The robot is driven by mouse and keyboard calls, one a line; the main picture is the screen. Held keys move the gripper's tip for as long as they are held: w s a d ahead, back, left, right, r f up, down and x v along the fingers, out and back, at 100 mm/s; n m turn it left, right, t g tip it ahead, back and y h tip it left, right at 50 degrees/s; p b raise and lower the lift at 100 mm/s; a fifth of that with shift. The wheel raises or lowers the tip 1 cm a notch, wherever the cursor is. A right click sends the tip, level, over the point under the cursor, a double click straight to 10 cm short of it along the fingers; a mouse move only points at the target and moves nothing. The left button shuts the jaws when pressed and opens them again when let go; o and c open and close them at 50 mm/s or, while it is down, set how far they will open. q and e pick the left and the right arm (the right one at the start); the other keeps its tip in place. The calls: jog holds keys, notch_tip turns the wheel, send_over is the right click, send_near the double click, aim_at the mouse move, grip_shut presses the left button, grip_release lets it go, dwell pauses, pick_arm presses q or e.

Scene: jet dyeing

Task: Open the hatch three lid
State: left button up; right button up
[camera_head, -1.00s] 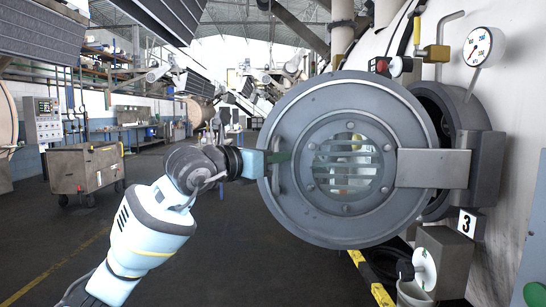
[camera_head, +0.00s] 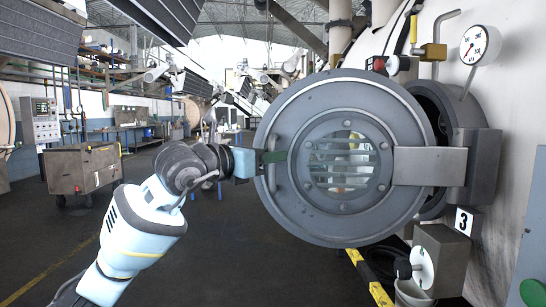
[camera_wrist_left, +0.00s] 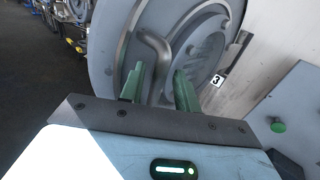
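The hatch three lid (camera_head: 300,215) is a round grey disc with a slatted window, swung out from its opening on a hinge arm (camera_head: 430,166) at its right. A "3" sign (camera_head: 464,221) is below the hinge. My left gripper (camera_head: 276,157) is at the handle on the lid's left side. In the left wrist view, the green fingers of my left gripper (camera_wrist_left: 159,88) stand apart on either side of the curved grey handle (camera_wrist_left: 152,45), with a gap between them. The lid also fills much of that view (camera_wrist_left: 110,40). My right gripper is out of view.
The dark hatch opening (camera_head: 428,110) shows behind the lid. A pressure gauge (camera_head: 474,44) and a valve (camera_head: 433,52) are above it. A grey box (camera_head: 440,262) is below. A cart (camera_head: 85,168) stands at the left, with open floor between.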

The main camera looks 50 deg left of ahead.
pick_arm(q)
jog(key=s+b, duration=0.1)
jog(key=s, duration=0.5)
jog(key=shift+s+b, duration=0.25)
jog(key=shift+b, duration=0.1)
jog(key=shift+d, duration=0.1)
